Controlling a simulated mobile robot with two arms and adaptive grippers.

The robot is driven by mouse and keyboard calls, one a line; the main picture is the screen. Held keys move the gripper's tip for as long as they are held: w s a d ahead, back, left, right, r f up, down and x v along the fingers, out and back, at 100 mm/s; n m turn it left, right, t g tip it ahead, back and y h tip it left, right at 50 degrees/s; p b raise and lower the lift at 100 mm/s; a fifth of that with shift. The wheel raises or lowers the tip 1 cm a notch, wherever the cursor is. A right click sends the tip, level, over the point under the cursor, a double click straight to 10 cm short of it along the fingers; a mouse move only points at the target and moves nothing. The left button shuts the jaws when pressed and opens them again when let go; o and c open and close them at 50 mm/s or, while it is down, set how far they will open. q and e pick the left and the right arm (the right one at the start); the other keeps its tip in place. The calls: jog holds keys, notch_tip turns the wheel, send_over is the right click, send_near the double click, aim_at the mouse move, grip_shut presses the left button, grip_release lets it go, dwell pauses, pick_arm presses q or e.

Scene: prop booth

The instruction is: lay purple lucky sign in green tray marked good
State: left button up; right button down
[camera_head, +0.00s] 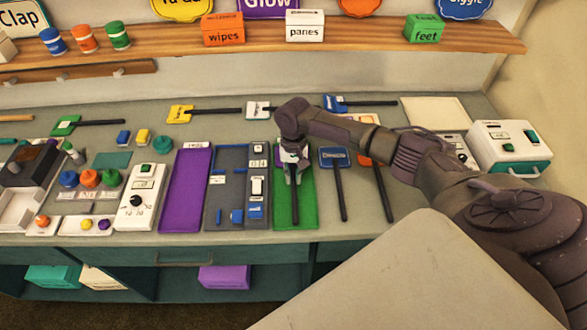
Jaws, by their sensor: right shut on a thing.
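My right gripper (291,168) is over the green tray (282,212), pointing down, and is shut on a sign. Slivers of purple show beside the fingers, and a dark handle runs toward the front of the tray. The fingers hide most of the sign's face, so its word cannot be read. I cannot tell whether the sign touches the tray floor. The tray's label is hidden behind my arm. My left gripper is not in view.
Left of the green tray are a grey tray (231,175) with blue and white pieces and a purple tray (186,190). A blue sign (335,158) and an orange sign lie close on the right. A white box (510,148) stands far right. My right arm crosses the right half.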

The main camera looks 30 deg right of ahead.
jog(key=shift+p, duration=0.3)
dwell(0.5)
jog(key=c, duration=0.9)
grip_release()
notch_tip(320, 180, up, 6)
jog(key=p, duration=0.6)
jog(key=shift+f, duration=0.15)
jog(key=shift+r, duration=1.1)
